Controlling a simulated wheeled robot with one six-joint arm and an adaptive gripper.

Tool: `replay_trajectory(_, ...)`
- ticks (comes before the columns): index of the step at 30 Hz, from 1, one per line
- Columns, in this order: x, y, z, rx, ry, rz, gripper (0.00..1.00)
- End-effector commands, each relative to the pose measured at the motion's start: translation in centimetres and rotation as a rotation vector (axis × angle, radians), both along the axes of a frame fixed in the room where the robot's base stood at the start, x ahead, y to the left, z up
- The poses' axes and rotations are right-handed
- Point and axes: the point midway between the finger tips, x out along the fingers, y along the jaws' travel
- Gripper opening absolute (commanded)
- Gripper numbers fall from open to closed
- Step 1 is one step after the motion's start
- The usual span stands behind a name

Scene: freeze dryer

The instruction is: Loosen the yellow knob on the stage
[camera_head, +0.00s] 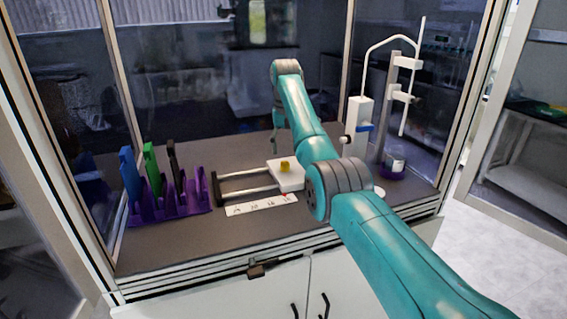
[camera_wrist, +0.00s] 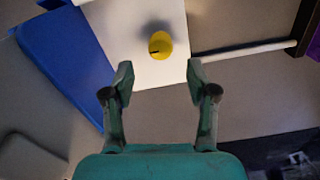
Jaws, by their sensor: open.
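The yellow knob (camera_head: 284,166) stands on the white stage (camera_head: 291,182), which is on rails on the dark worktop. In the wrist view the yellow knob (camera_wrist: 160,45) is round with a dark mark and sits on the white stage (camera_wrist: 110,30). My gripper (camera_wrist: 158,75) is open and empty. Its two fingertips are apart, and the knob appears just beyond them, centred between them and not touched. In the head view my arm partly hides the stage's right side, and only part of my gripper (camera_head: 275,140) shows behind the stage.
A purple rack (camera_head: 170,205) with blue, green and black upright pieces stands to the left. A white labelled strip (camera_head: 262,205) lies in front of the stage. Glass panes enclose the worktop.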

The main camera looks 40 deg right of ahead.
Motion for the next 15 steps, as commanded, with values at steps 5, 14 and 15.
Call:
replay_trajectory(5,-0.5,-0.3,-3.1,0.000,0.000,-0.002,0.58)
replay_trajectory(14,-1.1,-0.5,-5.7,-0.001,-0.002,-0.003,0.58)
replay_trajectory(15,-1.1,-0.5,-5.8,-0.001,-0.002,-0.003,0.58)
